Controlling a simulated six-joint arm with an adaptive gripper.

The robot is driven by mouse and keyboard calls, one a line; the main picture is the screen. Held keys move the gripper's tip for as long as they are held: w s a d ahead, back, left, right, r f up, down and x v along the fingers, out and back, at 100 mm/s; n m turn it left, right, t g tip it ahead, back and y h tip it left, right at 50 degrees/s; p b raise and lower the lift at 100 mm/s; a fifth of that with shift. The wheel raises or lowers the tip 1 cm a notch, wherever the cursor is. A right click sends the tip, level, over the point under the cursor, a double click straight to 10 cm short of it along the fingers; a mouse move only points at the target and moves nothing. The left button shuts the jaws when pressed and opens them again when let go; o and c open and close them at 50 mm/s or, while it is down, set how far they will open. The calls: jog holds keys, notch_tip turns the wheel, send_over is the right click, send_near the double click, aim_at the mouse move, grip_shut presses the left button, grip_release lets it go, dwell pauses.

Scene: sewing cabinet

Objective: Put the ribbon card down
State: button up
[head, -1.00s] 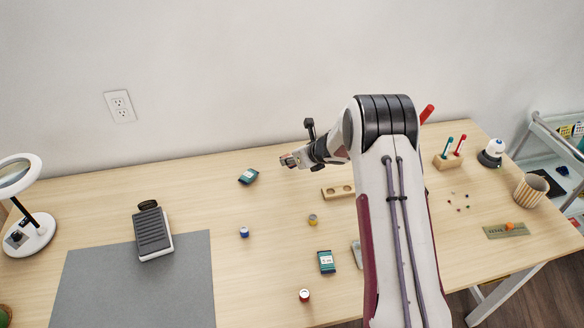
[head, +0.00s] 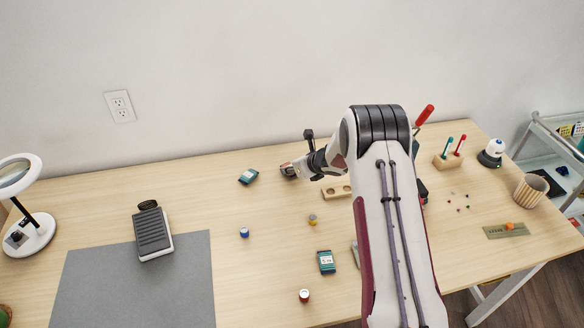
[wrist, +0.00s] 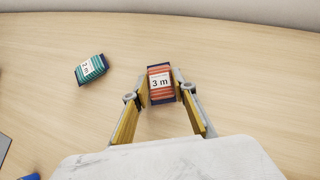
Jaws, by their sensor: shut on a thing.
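An orange-and-navy ribbon card (wrist: 160,83) with a white "3 m" label sits between the two yellow-padded fingers of my gripper (wrist: 161,88) in the wrist view. The fingers are shut on its sides. In the head view my gripper (head: 289,170) is low over the back of the table, right of a teal ribbon card (head: 249,176). That teal card also shows in the wrist view (wrist: 91,69), labelled "2 m", lying apart to the left. I cannot tell whether the held card touches the tabletop.
A wooden block with holes (head: 336,193) stands right of my gripper. Another teal card (head: 326,262), a yellow spool (head: 312,219), a blue spool (head: 244,232) and a red spool (head: 304,295) are nearer the front. Bare wood surrounds the held card.

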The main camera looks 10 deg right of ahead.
jog(key=shift+f, duration=0.15)
jog(key=o, duration=0.8)
jog(key=shift+r, duration=0.2)
jog(key=shift+s+r, duration=0.15)
jog(key=v, duration=1.1)
jog(key=shift+s+d, duration=0.15)
jog(key=shift+s, duration=0.05)
jog(key=shift+r, duration=0.1)
